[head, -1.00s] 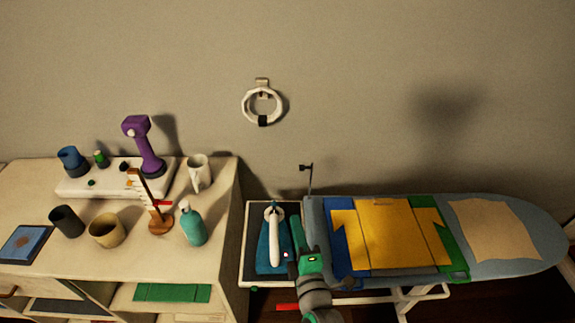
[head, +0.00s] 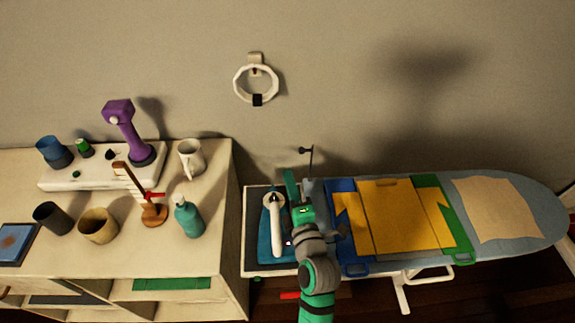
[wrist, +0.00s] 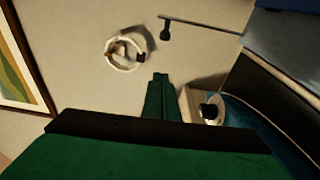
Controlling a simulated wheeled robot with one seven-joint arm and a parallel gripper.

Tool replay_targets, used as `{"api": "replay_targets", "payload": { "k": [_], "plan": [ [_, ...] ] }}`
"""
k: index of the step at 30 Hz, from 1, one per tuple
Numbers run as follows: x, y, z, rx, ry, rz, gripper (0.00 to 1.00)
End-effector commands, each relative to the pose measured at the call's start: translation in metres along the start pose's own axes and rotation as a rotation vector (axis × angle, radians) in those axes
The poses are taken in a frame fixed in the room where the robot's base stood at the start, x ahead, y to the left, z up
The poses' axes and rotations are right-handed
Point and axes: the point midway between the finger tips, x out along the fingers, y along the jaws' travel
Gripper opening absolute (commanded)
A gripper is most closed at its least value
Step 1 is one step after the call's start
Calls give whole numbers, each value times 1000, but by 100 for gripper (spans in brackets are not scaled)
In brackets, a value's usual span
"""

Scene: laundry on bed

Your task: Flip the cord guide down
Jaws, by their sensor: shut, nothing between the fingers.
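The cord guide (head: 309,162) is a thin dark rod with a small black end. In the head view it stands upright at the left end of the ironing board (head: 535,215). In the wrist view the cord guide (wrist: 200,25) runs across the top, its black end at the left. My gripper (head: 290,174) is shut and empty, just left of the rod and lower in the head view. Its green fingertips also show in the wrist view (wrist: 160,77), below the black end and apart from it.
A white iron (head: 277,235) lies on a teal pad left of my arm. A white ring (head: 238,85) hangs on the wall. A cluttered cabinet (head: 215,270) stands at left.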

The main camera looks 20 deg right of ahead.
Motion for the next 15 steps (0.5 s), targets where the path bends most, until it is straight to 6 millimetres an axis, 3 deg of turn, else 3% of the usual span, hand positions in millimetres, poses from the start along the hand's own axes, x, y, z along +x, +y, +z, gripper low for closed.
{"api": "replay_targets", "payload": {
  "k": [15],
  "plan": [
    [84, 1, 0, 0, 0, 1, 0]
  ]
}}
